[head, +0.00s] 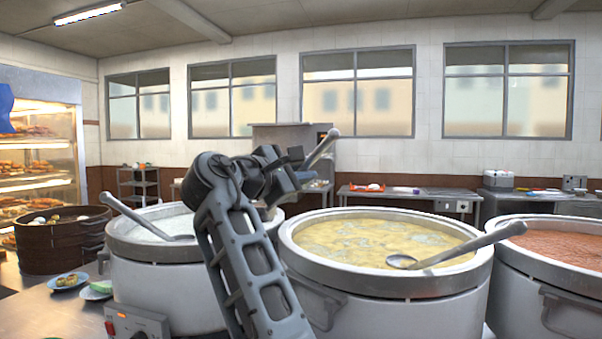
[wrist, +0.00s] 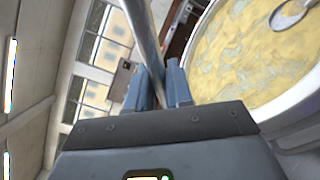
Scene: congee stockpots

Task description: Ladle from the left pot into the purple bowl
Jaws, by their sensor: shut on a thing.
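The left pot (head: 150,269) is a large grey stockpot of white congee. A ladle (head: 150,224) rests in it, its handle leaning over the left rim. My gripper (head: 290,172) is raised above the gap between the left pot and the middle pot. It is shut on another metal ladle (head: 322,147), whose handle end points up and right. In the wrist view, this handle passes between my fingers (wrist: 162,88). The bowl end of the held ladle is hidden. I see no purple bowl in either view.
The middle pot (head: 392,283) holds yellow congee and a ladle (head: 470,247); it also shows in the wrist view (wrist: 285,103). The right pot (head: 560,278) holds orange-red congee. A brown steamer (head: 58,250) and small plates (head: 66,283) stand at left. My arm hides part of the left pot.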

